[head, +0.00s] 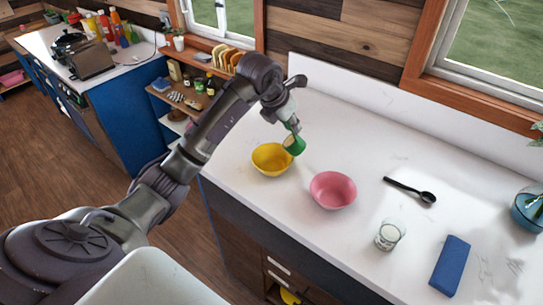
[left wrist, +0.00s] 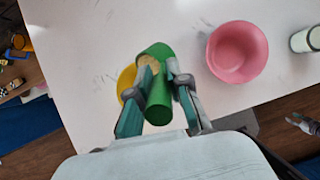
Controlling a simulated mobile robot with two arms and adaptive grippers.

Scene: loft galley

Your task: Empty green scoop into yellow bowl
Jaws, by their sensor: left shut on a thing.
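The yellow bowl (head: 265,164) stands on the white counter. My left gripper (head: 293,127) is shut on the handle of the green scoop (head: 295,146). The scoop is tilted above the counter, at the right side of the yellow bowl; I cannot tell whether they touch. In the left wrist view the scoop (left wrist: 158,105) sits between the fingers, with pale tan contents (left wrist: 150,64) showing in its cup. The yellow bowl (left wrist: 126,82) is partly hidden there behind the gripper. What looks like my right gripper (left wrist: 302,124) is small at the right edge of that view.
A pink bowl (head: 333,190) stands right of the yellow bowl. Further right are a black spoon (head: 410,190), a glass with white contents (head: 389,236), a blue cloth (head: 451,265) and a blue pot (head: 528,212). The counter behind the bowls is clear.

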